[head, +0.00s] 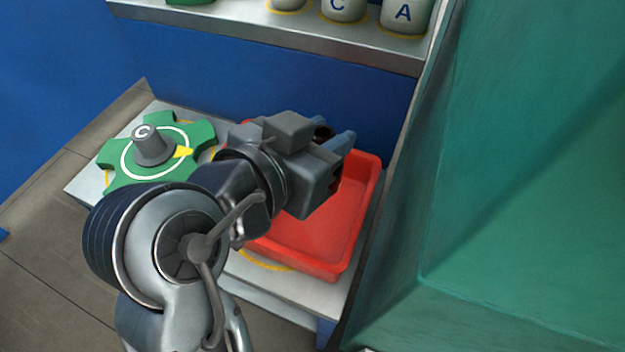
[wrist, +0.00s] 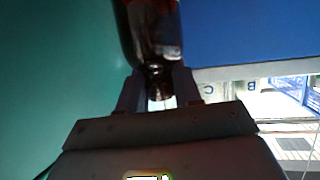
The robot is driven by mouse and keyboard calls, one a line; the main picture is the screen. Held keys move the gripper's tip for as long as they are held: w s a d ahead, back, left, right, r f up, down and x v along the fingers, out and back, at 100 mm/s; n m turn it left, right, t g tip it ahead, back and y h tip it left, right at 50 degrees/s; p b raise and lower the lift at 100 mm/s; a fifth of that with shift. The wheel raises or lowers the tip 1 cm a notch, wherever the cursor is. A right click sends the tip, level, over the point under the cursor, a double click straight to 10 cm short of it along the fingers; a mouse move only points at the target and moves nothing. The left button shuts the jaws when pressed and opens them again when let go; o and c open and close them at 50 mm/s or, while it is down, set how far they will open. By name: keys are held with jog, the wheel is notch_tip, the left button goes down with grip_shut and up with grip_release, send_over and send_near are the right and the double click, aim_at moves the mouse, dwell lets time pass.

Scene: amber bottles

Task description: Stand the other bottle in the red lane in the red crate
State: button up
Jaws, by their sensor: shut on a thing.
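My gripper (head: 330,133) is over the back part of the red crate (head: 368,205) in the head view. It is shut on an amber bottle (wrist: 155,35), whose dark glass shows between the two fingers in the wrist view. I cannot tell whether the bottle touches the crate. The front and right of the crate floor look empty. Its back left is hidden by my arm, and no other bottle is visible there.
A green star-shaped plate with a grey knob marked C (head: 153,147) lies left of the crate on the same pale bench (head: 85,188). A shelf edge (head: 300,38) with lettered containers (head: 403,14) runs behind. A large green panel (head: 520,150) rises close on the right.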

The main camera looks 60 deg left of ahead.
notch_tip(320, 180, down, 9)
jog(key=shift+f+b, duration=0.1)
jog(key=shift+b, duration=0.55)
jog(key=o, duration=1.1)
jog(key=shift+s, duration=0.15)
jog(key=v, duration=1.2)
jog(key=shift+p, duration=0.4)
